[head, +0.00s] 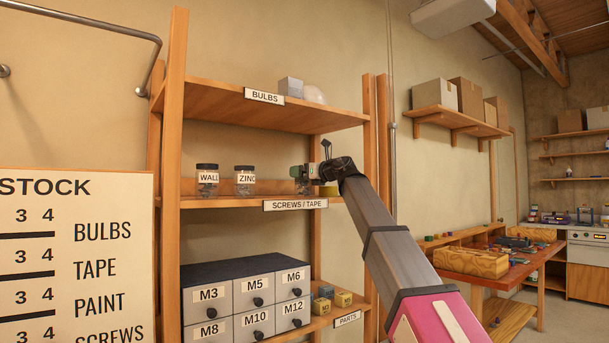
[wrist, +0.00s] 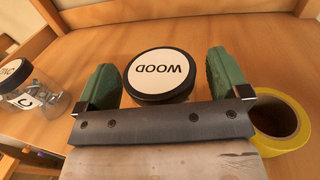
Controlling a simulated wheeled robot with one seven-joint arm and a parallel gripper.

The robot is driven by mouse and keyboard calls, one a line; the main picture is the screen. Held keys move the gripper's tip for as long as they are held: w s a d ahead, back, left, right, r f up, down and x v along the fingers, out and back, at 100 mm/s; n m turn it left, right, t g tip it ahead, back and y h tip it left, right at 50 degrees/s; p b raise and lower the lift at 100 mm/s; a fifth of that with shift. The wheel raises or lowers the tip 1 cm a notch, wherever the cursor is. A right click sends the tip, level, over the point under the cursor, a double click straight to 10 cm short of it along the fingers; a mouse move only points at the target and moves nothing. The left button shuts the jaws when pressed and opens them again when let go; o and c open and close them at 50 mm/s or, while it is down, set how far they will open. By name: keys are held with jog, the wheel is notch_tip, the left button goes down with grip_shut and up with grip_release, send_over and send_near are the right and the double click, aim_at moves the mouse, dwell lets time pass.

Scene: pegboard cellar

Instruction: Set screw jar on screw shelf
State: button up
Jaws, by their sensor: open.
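The screw jar in front of me has a dark lid labelled WOOD (wrist: 160,75). It appears to stand upright on the middle shelf, labelled SCREWS / TAPE (head: 296,205). In the head view the WOOD jar (head: 304,188) is partly hidden by my gripper (head: 310,173). In the wrist view the green fingers of my gripper (wrist: 163,78) are open, one on each side of the lid. A small gap shows on the right; the left finger is very close, and I cannot tell if it touches.
Two more jars, WALL (head: 207,181) and ZINC (head: 244,180), stand to the left on the same shelf. A yellow tape roll (wrist: 290,122) lies close by the right finger. The BULBS shelf (head: 270,110) is above. Labelled drawers (head: 245,300) are below.

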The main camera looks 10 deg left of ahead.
jog(key=v, duration=1.2)
